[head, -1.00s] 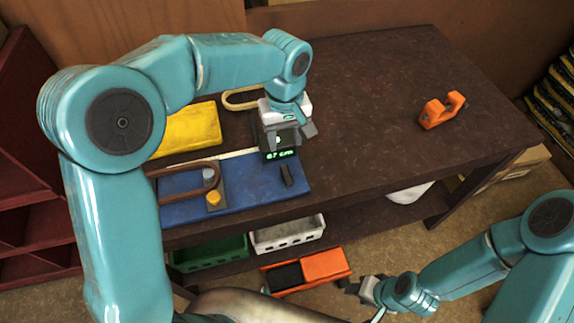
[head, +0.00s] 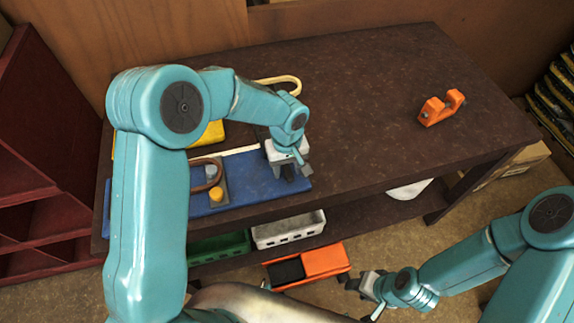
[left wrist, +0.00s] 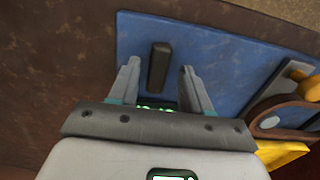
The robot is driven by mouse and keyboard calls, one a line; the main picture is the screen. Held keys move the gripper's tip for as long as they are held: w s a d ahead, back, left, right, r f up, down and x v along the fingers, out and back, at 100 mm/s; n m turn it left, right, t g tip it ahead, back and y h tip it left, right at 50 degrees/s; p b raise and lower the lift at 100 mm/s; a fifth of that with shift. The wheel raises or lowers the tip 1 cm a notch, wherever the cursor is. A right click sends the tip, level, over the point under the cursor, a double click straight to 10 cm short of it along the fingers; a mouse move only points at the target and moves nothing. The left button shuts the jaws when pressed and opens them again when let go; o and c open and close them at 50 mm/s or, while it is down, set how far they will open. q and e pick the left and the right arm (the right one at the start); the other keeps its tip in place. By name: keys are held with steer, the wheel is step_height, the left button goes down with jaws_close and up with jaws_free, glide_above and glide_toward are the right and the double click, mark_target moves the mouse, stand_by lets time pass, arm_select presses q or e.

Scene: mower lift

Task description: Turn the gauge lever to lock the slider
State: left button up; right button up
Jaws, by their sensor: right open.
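A small dark bar, which looks like the gauge lever (left wrist: 159,67), lies on the blue mat (left wrist: 215,50). In the left wrist view it appears between my two open fingertips; I cannot tell how far below them it is. The gauge's green lit digits (left wrist: 155,108) show partly behind the gripper body. In the head view my left gripper (head: 290,172) is over the right end of the mat and hides the lever and gauge. My right gripper (head: 357,285) is open and empty in front of the bench, low and away from the gauge.
A brown looped handle (head: 207,174) and an orange knob (head: 216,194) are left of my left gripper. A yellow block (head: 212,133) lies behind. An orange bracket (head: 441,108) stands at the bench's right. Bins (head: 288,231) sit below. The bench middle is clear.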

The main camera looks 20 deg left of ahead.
arm_select(q)
steer(key=shift+w+d, duration=0.1)
jaws_close()
steer(key=m+b, duration=0.2)
steer(key=m, duration=0.1)
steer(key=shift+f, duration=0.15)
steer(key=m+b, duration=0.1)
steer(key=m, duration=0.2)
steer(key=shift+m, duration=0.3)
steer(key=m+b, duration=0.1)
steer(key=m, duration=1)
steer(key=shift+r, duration=0.2)
steer(key=shift+w+m, duration=0.1)
steer(key=shift+m, duration=0.2)
